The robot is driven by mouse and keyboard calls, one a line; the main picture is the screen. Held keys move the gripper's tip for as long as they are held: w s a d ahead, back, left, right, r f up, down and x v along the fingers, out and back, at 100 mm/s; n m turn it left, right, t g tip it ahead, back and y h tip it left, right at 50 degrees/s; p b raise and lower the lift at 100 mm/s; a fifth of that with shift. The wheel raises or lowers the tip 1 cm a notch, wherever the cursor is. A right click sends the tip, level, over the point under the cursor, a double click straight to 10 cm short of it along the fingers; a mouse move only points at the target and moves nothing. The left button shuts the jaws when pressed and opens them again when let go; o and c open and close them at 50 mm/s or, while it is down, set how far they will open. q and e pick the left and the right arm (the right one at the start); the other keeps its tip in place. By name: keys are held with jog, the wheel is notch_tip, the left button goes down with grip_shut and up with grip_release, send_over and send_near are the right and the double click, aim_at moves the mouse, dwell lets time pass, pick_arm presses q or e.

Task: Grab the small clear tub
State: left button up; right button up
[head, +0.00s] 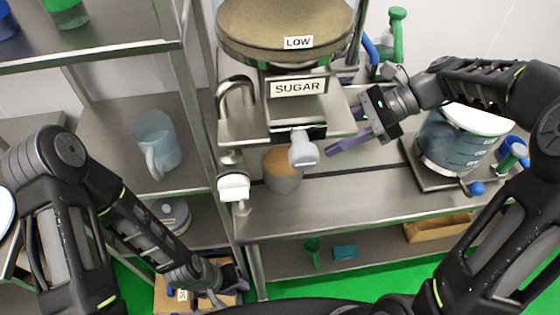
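A small clear tub (282,172) with tan contents stands on the steel counter, under the sugar dispenser. Its upper right side is partly hidden by the dispenser's white spout. My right gripper (342,118) is to the right of the tub and slightly above it, apart from it. Its fingers look spread, with nothing seen between them. My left gripper (226,284) is low at the bottom of the view, in front of the lower shelf. It is far from the tub, and its finger gap is unclear.
The dispenser labelled SUGAR (297,87) overhangs the tub. A white-ended tap (234,187) is at its left. A large graduated clear container (440,150) stands right on a plate. A clear jug (155,140) is on the left shelf. The front counter strip (340,206) is clear.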

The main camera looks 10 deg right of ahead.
notch_tip(320, 180, down, 7)
jog(key=b, duration=0.5)
jog(key=shift+w+r+b, duration=0.2)
jog(key=shift+w+b, duration=0.05)
jog(key=shift+b, duration=0.15)
jog(key=x, duration=0.6)
jog(key=shift+a+f+p, duration=0.2)
jog(key=shift+a+p, duration=0.1)
jog(key=shift+p, duration=0.1)
